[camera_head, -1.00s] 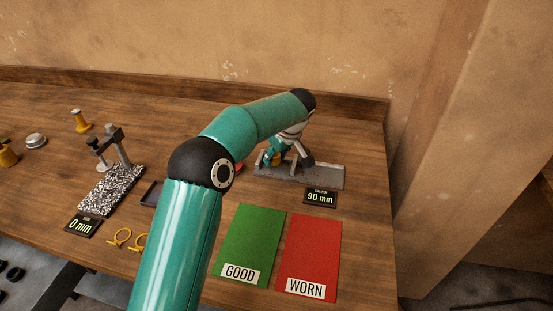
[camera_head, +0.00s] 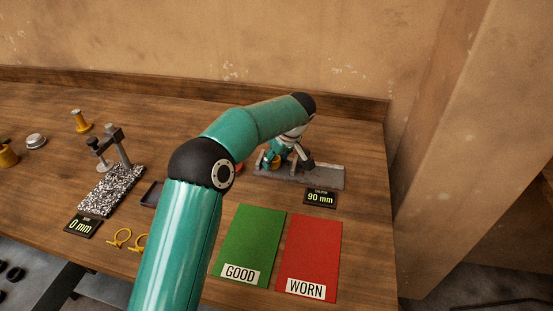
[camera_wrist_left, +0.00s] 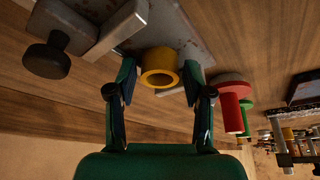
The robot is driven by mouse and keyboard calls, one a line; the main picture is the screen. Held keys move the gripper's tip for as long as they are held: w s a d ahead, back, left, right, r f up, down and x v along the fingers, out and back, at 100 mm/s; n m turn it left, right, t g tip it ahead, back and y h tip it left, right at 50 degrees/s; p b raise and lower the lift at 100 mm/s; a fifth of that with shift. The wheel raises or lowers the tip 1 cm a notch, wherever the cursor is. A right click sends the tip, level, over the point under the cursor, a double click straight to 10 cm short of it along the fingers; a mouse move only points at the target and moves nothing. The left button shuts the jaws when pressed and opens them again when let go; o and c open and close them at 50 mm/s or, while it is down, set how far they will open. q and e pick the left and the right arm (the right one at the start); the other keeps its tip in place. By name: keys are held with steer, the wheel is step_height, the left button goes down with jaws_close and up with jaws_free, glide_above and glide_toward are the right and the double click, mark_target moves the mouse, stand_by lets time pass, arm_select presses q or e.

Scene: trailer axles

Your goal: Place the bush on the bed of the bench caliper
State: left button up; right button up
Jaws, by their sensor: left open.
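The bench caliper's grey bed (camera_head: 325,176) lies at the right of the table, with its display (camera_head: 320,198) reading 90 mm. The yellow ring-shaped bush (camera_wrist_left: 159,68) sits at the bed in the left wrist view, close to a light metal jaw (camera_wrist_left: 116,30). My left gripper (camera_wrist_left: 160,76) is open, with one finger on each side of the bush and a gap visible on both sides. In the head view my left gripper (camera_head: 290,157) is over the bed's left part, and the arm partly hides the bush. My right gripper is not seen.
A green GOOD mat (camera_head: 250,240) and a red WORN mat (camera_head: 312,250) lie in front of the caliper. A speckled gauge stand (camera_head: 110,190) reading 0 mm and yellow rings (camera_head: 119,237) are to the left.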

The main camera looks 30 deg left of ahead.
arm_select(q)
steer(key=v, duration=1.1)
steer(key=shift+r, duration=0.25)
steer(key=shift+s+d, duration=0.1)
steer(key=shift+d, duration=0.1)
